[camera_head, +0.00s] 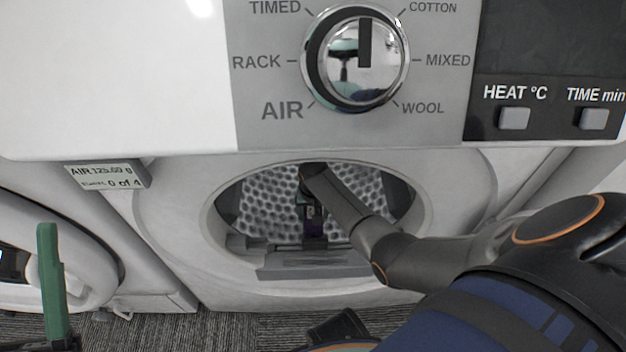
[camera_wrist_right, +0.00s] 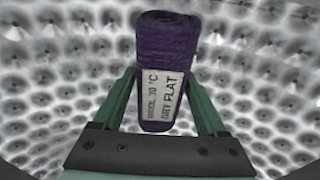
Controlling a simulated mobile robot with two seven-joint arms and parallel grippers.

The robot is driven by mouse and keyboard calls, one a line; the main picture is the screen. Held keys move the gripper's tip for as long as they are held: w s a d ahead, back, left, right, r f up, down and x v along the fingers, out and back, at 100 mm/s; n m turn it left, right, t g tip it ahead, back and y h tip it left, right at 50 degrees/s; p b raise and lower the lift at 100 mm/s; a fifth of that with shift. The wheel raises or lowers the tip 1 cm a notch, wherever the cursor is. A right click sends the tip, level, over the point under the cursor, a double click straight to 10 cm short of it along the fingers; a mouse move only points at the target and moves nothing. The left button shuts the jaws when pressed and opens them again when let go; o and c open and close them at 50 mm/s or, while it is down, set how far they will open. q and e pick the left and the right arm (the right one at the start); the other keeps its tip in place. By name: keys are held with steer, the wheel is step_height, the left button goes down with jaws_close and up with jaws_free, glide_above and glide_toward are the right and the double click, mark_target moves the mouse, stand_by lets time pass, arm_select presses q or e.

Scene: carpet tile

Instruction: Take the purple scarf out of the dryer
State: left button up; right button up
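The purple scarf (camera_wrist_right: 165,60) is a rolled bundle with a white care label reading FLAT, inside the dryer drum. It stands between the two green fingers of my right gripper (camera_wrist_right: 162,82) in the wrist view. The fingers are spread, with gaps beside the lower scarf; contact at the tips is unclear. One green finger of my left gripper (camera_head: 48,285) shows at lower left, away from the dryer opening.
The drum wall (camera_wrist_right: 40,90) is dimpled metal around the scarf. A control panel with a dial (camera_head: 355,58) is above. Another round-doored machine (camera_head: 50,250) stands at left. Grey carpet (camera_head: 240,322) lies below.

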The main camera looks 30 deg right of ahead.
mark_target(313, 208)
steer(key=c, duration=0.9)
step_height(313, 208, up, 10)
steer(key=p, duration=0.6)
steer(key=shift+p, duration=0.3)
